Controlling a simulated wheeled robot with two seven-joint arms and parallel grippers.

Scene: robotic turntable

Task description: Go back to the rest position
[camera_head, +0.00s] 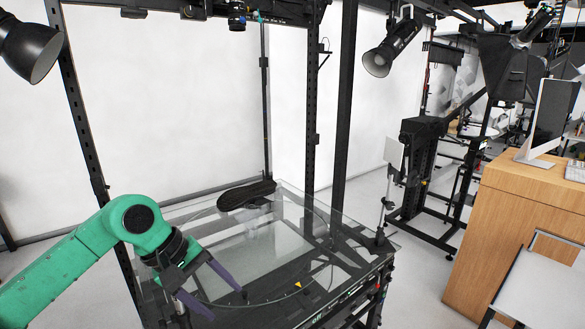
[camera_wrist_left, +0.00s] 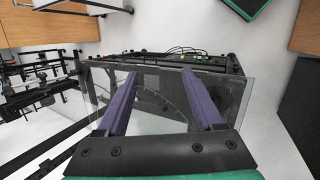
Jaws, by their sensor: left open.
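My left gripper (camera_head: 219,299) hangs over the near left part of the glass turntable (camera_head: 330,275), at the end of my green arm. Its two purple fingers are spread apart with nothing between them. In the left wrist view, my left gripper (camera_wrist_left: 160,85) also shows open and empty, with the glass top (camera_wrist_left: 228,95) beyond the fingers. I cannot tell the exact height of the fingertips above the glass. My right gripper is not in view.
A dark, shoe-like object (camera_head: 246,194) lies at the back of the glass. Black frame posts (camera_head: 343,110) rise around the turntable. A wooden desk (camera_head: 530,225) with a monitor (camera_head: 552,115) stands at the right. Lamps (camera_head: 392,48) hang above. Open floor (camera_head: 425,280) lies between turntable and desk.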

